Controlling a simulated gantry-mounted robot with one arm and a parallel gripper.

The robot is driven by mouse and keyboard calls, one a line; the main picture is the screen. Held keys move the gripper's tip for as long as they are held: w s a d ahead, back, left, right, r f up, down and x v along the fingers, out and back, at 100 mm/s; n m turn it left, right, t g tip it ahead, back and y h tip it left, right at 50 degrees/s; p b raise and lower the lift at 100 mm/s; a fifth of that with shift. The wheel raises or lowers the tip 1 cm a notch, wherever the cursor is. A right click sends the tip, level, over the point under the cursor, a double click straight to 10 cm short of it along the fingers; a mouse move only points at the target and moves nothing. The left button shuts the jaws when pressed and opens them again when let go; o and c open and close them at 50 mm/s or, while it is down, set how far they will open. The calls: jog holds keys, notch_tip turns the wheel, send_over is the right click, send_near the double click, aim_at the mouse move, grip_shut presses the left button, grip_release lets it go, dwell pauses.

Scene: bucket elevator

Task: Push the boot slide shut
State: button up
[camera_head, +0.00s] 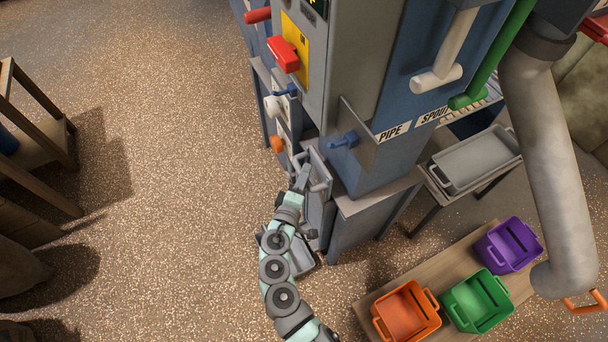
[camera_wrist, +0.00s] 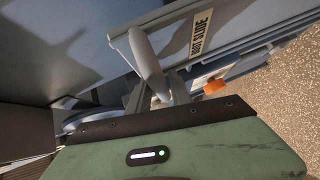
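The boot slide (camera_wrist: 185,45) is a blue-grey plate with a white "BOOT SLIDE" label (camera_wrist: 202,33) in the wrist view. A pale grey bar handle (camera_wrist: 145,62) stands off its face. In the head view the slide (camera_head: 316,200) is low on the machine, partly hidden by my arm. My gripper (camera_head: 300,178) is at the handle there. In the wrist view my gripper (camera_wrist: 159,94) has one grey finger on each side of the handle's near end. The handle partly covers the fingers, so whether they clamp it is unclear.
An orange knob (camera_head: 277,144) and a white knob (camera_head: 273,106) are on the machine above my gripper. A blue handle (camera_head: 344,139) sticks out to the right. Orange (camera_head: 405,312), green (camera_head: 477,301) and purple (camera_head: 509,245) bins stand lower right. Open floor lies left.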

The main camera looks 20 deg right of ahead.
grip_shut()
dwell(1.0)
